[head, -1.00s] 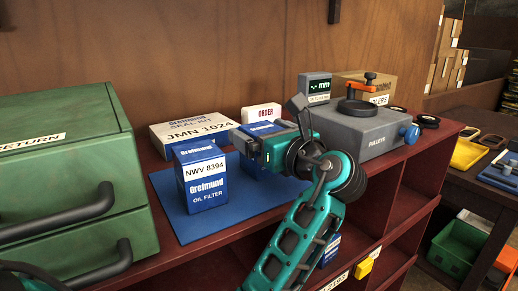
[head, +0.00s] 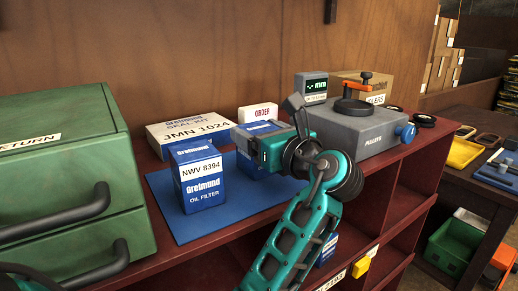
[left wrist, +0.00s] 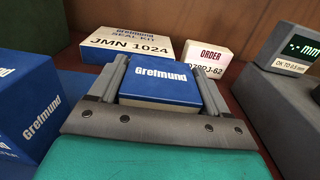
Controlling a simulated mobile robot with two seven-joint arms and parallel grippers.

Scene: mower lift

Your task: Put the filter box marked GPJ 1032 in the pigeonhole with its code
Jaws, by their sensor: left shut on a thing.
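My left gripper (head: 242,142) is shut on a blue Grefmund box (head: 262,128) at the right part of the blue mat (head: 232,212). In the left wrist view the box (left wrist: 160,84) sits between the two fingers, with its Grefmund face showing. No code shows on it, and I cannot tell whether it touches the mat. Another blue box (head: 202,190), marked NWV 8394 OIL FILTER, stands on the mat to the left. Pigeonholes (head: 405,208) open in the red-brown shelf front below. One label (head: 332,282) there is only partly readable.
A white JMN 1024 seal kit box (head: 188,132) and an ORDER box (head: 258,113) stand behind. A grey PULLEYS device (head: 350,130) is to the right, a green RETURN cabinet (head: 60,150) to the left.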

